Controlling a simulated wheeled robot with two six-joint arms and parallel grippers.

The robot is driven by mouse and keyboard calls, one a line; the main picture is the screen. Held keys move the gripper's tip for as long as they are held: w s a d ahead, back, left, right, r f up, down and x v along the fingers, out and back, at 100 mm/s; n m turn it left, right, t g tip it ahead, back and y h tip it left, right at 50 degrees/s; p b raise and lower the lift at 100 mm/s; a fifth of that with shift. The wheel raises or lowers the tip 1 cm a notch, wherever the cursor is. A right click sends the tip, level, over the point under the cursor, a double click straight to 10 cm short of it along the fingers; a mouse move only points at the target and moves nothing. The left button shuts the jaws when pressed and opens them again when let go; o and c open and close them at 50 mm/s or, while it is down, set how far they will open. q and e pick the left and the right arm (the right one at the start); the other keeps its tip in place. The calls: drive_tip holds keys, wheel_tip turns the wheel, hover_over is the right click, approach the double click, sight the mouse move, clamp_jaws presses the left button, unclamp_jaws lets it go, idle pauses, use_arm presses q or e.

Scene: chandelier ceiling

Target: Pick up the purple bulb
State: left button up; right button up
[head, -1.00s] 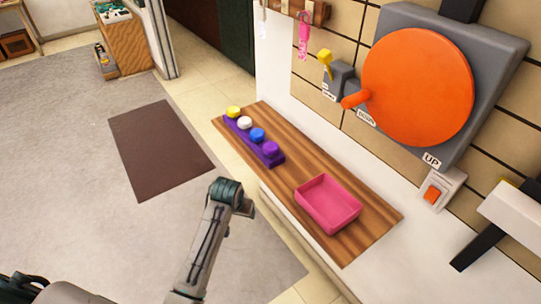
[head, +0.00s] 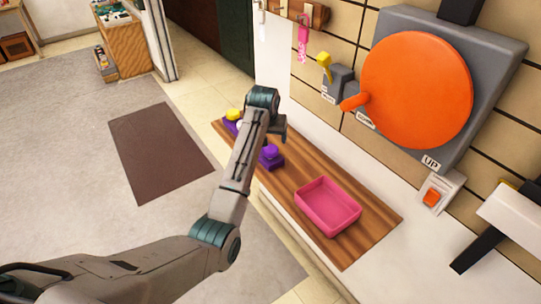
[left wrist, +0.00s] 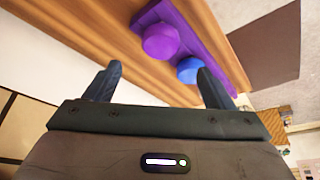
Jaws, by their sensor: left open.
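The purple bulb (head: 269,152) sits at the near end of a purple holder (head: 275,163) on the wooden shelf. In the left wrist view the purple bulb (left wrist: 160,42) is ahead of the fingers, with the blue bulb (left wrist: 188,70) beside it. My left gripper (head: 282,127) is above the shelf, near the holder; in the left wrist view its two fingers (left wrist: 158,85) are apart with nothing between them. In the head view my left arm hides the blue bulb and part of the white one. The yellow bulb (head: 233,114) shows at the far end. My right gripper is not in view.
A pink tray (head: 327,207) stands on the wooden shelf (head: 368,218), to the right of the holder. Behind are a tiled wall with a large orange wheel (head: 417,88), a yellow-handled switch (head: 324,62) and an orange button (head: 432,197). A brown mat (head: 155,155) lies on the floor.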

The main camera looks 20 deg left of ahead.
sight(270, 149)
use_arm(q)
drive_tip(key=x, duration=0.3)
drive_tip(key=shift+f, duration=0.15)
drive_tip(key=x, duration=0.1)
drive_tip(key=p+x, duration=0.2)
drive_tip(key=x, duration=0.1)
drive_tip(key=shift+s+f, duration=0.15)
drive_tip(key=shift+s, duration=0.1)
drive_tip(key=shift+w+f, duration=0.3)
drive_tip(key=shift+f, duration=0.35)
drive_tip(key=shift+c, duration=0.5)
drive_tip(key=c, duration=1)
